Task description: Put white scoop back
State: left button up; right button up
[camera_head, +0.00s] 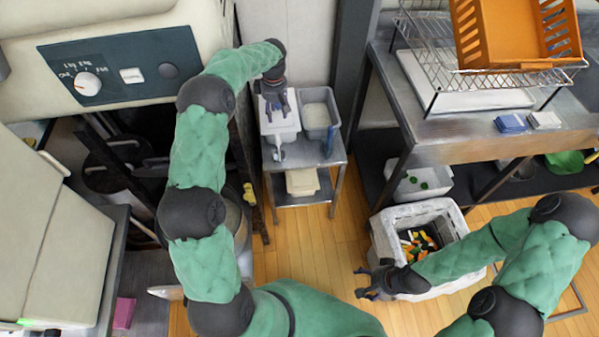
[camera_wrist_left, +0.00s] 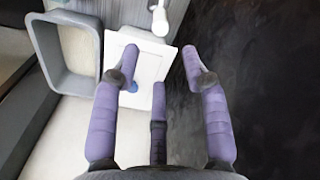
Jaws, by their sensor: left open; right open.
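The white scoop (camera_head: 278,148) shows as a pale shape at the front of the white container (camera_head: 291,127) on the small steel cart. It also shows at the top edge of the left wrist view (camera_wrist_left: 160,20), just past the container's near edge. My left gripper (camera_head: 276,98) is open and empty above the white container, with its fingers (camera_wrist_left: 158,78) spread over the container's white top. The scoop is outside these fingers. I cannot tell how the scoop is supported. My right gripper (camera_head: 366,283) is open and empty beside the waste bin.
A grey bin of rice (camera_head: 334,104) stands right of the white container, with a blue handle (camera_head: 330,141) at its front. The lined waste bin (camera_head: 449,211) holds vegetable scraps. A steel table (camera_head: 465,124) stands right. Wooden floor lies clear before the cart.

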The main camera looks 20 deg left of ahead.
pick_arm(q)
jog(key=s+d+f+m+h, duration=0.2)
jog(key=s+d+f+m, duration=0.3)
jog(key=d+f, duration=0.45)
jog(key=s+d+f+m+h, duration=0.1)
jog(key=s+d+f+m, duration=0.2)
jog(key=s+d+f, duration=0.5)
jog(key=s+d+f+m, duration=0.1)
jog(key=s+d+f, duration=0.1)
jog(key=s, duration=0.5)
jog(key=s+d+f+m, duration=0.1)
jog(key=s+d+m, duration=0.1)
jog(key=s+d, duration=0.3)
jog(key=s+d+f+m+h, duration=0.1)
jog(key=s+d+f+m, duration=0.1)
jog(key=s, duration=0.6)
jog(key=shift+s+d+f, duration=0.35)
jog(key=shift+s+d, duration=0.05)
jog(key=shift+d, duration=0.45)
